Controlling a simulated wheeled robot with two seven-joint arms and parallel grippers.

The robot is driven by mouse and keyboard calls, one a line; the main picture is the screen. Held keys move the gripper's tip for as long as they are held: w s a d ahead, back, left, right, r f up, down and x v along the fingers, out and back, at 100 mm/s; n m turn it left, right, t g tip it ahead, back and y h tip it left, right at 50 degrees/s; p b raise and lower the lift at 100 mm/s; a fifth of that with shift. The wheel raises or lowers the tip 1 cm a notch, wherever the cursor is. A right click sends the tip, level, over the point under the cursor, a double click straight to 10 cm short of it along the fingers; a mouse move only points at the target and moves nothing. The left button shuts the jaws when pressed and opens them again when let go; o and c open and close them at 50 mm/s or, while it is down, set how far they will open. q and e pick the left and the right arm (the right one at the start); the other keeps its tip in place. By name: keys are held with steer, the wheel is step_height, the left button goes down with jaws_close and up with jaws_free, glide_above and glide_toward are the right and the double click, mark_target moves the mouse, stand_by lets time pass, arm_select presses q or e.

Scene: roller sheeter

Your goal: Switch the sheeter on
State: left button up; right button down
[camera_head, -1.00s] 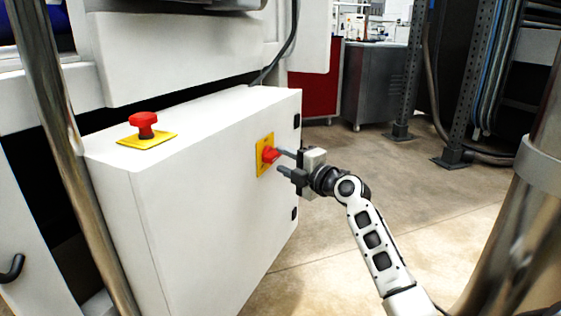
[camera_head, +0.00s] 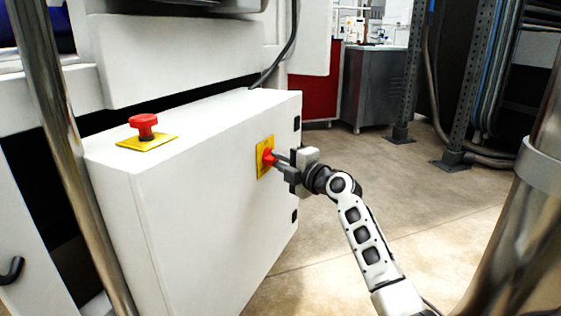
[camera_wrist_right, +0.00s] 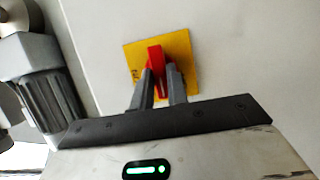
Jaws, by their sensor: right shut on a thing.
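The sheeter's white control box (camera_head: 200,215) stands at the left of the head view. On its right-hand face is a red rotary switch (camera_head: 267,157) on a yellow plate (camera_head: 261,170). My right gripper (camera_head: 275,160) is at the switch with its fingers shut on the red handle. In the right wrist view the red handle (camera_wrist_right: 155,58) stands upright between the two grey fingers (camera_wrist_right: 158,80), in front of the yellow plate (camera_wrist_right: 184,52). My left gripper is not in view.
A red mushroom button (camera_head: 143,124) on a yellow plate sits on top of the box. A dark cable (camera_head: 288,50) runs down behind the box. A grey cabinet (camera_head: 372,85) stands at the back. The floor (camera_head: 430,200) to the right is open.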

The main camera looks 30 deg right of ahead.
arm_select(q)
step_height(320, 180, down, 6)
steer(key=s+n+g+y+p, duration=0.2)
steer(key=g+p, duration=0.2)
steer(key=p, duration=0.2)
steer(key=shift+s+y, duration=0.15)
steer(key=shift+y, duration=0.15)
arm_select(e)
steer(key=m+g+y, duration=0.1)
steer(key=m+g, duration=0.1)
steer(key=m, duration=0.2)
steer(key=m+g+y, duration=0.1)
steer(key=m+g, duration=0.1)
steer(key=m, duration=0.2)
steer(key=m+g+y, duration=0.2)
steer(key=m, duration=0.3)
steer(key=shift+w+d+r, duration=0.25)
steer(key=shift+d+r, duration=0.15)
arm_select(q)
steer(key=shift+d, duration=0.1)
arm_select(e)
steer(key=c, duration=1.4)
jaws_free()
